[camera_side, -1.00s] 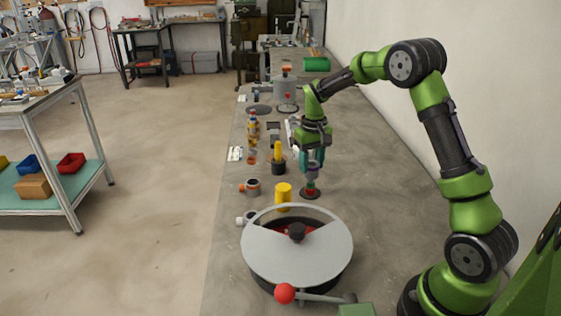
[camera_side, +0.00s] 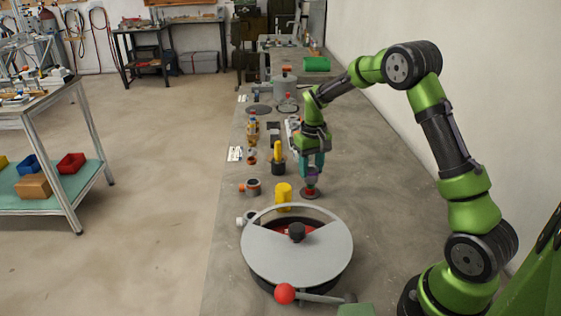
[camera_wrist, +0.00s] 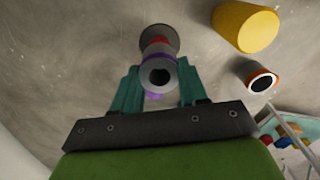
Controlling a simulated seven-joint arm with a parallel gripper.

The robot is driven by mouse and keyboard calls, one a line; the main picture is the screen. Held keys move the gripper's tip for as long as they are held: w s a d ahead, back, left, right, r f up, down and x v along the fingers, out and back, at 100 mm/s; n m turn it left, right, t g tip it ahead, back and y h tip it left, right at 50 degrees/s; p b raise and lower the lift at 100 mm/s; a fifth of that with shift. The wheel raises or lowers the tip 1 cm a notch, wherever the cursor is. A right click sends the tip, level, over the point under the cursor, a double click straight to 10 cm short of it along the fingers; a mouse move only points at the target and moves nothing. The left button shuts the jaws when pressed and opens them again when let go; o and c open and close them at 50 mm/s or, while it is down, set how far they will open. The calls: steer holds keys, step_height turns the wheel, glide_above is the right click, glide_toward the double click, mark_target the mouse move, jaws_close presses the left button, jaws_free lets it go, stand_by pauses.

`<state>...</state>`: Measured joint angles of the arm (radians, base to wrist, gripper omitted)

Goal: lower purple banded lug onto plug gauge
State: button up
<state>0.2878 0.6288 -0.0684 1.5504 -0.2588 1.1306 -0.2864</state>
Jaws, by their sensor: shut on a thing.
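The purple banded lug (camera_side: 312,174) is between the fingers of my gripper (camera_side: 313,166), just above the bench. In the wrist view the lug (camera_wrist: 158,61) shows a grey round end with a dark hole and a purple band, between the two teal fingers of my gripper (camera_wrist: 159,80). The plug gauge (camera_side: 310,193) stands directly below, with a dark round base and some red above it. Its base also shows beyond the lug in the wrist view (camera_wrist: 158,32). The lug looks roughly in line with the gauge. I cannot tell how far it sits over the gauge's pin.
A yellow cylinder (camera_side: 284,191) stands close by on the left. A grey part with an orange end (camera_side: 252,187) lies farther left. A black-based yellow post (camera_side: 278,160) stands behind left. A large round grey-lidded pan (camera_side: 297,255) is in front. Bench to the right is clear.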

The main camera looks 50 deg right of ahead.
steer(key=shift+f, duration=0.25)
steer(key=o, duration=1.3)
step_height(320, 180, up, 9)
stand_by(0.4)
stand_by(0.8)
